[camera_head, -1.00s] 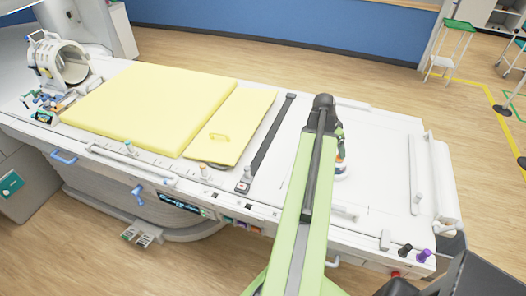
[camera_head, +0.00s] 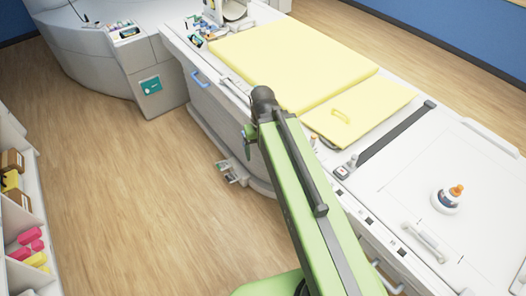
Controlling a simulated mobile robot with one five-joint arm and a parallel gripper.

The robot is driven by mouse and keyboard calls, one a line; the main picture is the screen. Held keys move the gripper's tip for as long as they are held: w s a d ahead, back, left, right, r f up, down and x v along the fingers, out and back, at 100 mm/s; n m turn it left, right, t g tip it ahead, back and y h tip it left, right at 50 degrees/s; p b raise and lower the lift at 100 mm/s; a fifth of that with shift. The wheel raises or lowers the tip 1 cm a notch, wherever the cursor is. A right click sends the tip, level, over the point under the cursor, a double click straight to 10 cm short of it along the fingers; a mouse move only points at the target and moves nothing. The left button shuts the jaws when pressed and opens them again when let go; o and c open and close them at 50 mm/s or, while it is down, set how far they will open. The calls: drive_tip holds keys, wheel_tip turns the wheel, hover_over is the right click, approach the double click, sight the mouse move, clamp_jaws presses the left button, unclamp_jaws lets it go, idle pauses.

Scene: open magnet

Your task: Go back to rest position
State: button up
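My green arm reaches up from the bottom of the head view to a dark joint near the middle. A small part of my gripper end (camera_head: 249,133) shows just left of that joint, over the table's front side. Its fingers are hidden or too small to tell open from shut.
Yellow pads (camera_head: 290,62) lie on the table, with a dark strap (camera_head: 395,133) beside them. A shelf with coloured items (camera_head: 30,240) stands at the left edge. A white machine (camera_head: 120,60) is at the upper left. Wooden floor (camera_head: 130,190) between them is clear.

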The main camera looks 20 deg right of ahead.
drive_tip(key=shift+a+f, duration=0.1)
drive_tip(key=shift+a, duration=0.05)
drive_tip(key=shift+s+f+b, duration=0.15)
drive_tip(key=shift+f+b, duration=2.2)
drive_tip(key=shift+b, duration=0.1)
